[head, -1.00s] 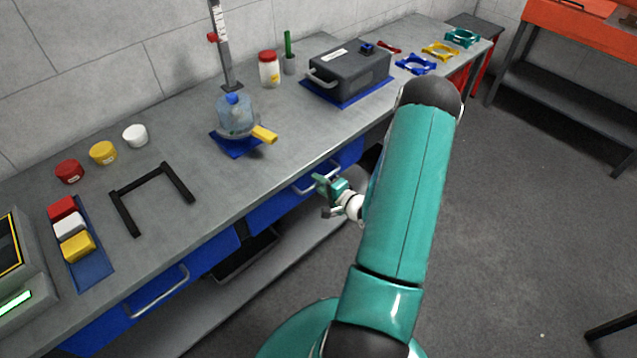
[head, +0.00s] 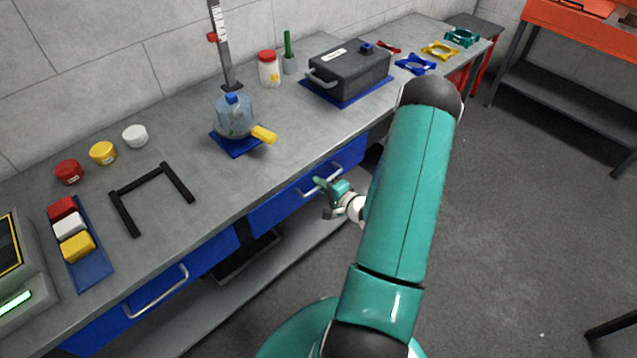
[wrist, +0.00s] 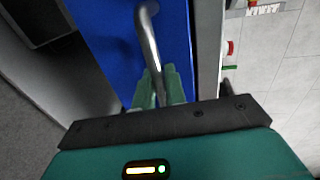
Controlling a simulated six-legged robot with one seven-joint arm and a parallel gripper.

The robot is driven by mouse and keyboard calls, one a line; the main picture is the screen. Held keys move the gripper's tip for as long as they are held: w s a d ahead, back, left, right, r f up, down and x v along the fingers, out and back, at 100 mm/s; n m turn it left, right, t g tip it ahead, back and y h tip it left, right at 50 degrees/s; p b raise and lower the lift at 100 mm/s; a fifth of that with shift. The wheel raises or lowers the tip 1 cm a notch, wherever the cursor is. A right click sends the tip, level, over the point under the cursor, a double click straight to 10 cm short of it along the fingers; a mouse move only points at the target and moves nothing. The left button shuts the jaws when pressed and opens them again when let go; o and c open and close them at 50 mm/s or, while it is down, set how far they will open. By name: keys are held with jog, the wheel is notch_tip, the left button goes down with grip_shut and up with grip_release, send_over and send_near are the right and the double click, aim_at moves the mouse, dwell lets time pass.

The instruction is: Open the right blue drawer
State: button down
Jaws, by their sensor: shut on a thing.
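The right blue drawer (head: 272,212) sits under the bench top, and its front looks flush with the bench. It has a silver bar handle (head: 307,190). In the wrist view the blue drawer front (wrist: 108,42) fills the middle, with the handle (wrist: 148,40) running down between my fingers. My gripper (head: 324,186) is at the handle, its green fingers shut on the bar, as the wrist view also shows (wrist: 159,88). The fingers hide the lower end of the handle in the wrist view.
A left blue drawer (head: 205,262) with its own handle is in the same bench. A lower shelf (head: 230,290) runs beneath.

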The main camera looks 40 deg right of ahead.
jog(key=f+v, duration=0.2)
jog(key=v, duration=1)
jog(key=s+a+f+v, duration=0.1)
jog(key=f+v, duration=0.2)
jog(key=v, duration=1)
jog(key=shift+s+d, duration=0.2)
jog(key=shift+d, duration=0.2)
jog(key=c, duration=1.6)
grip_release()
jog(key=shift+f, duration=0.1)
jog(key=shift+o, duration=0.2)
jog(key=v, duration=1.3)
jog(key=shift+s, duration=0.35)
